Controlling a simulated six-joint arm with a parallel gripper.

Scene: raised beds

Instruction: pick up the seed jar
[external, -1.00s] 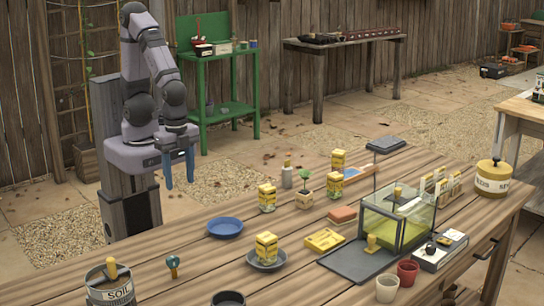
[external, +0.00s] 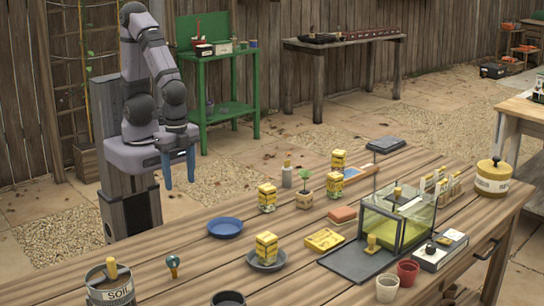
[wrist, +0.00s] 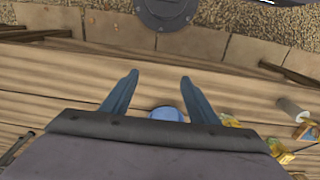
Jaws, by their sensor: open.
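The seed jar (external: 493,181) is a squat yellow jar with a lettered band and a knobbed lid. It stands upright at the far right end of the wooden table in the external view. The fingers (wrist: 160,76) are apart and empty in the wrist view. The jar does not show in the wrist view.
A soil can (external: 111,287) stands at the front left.

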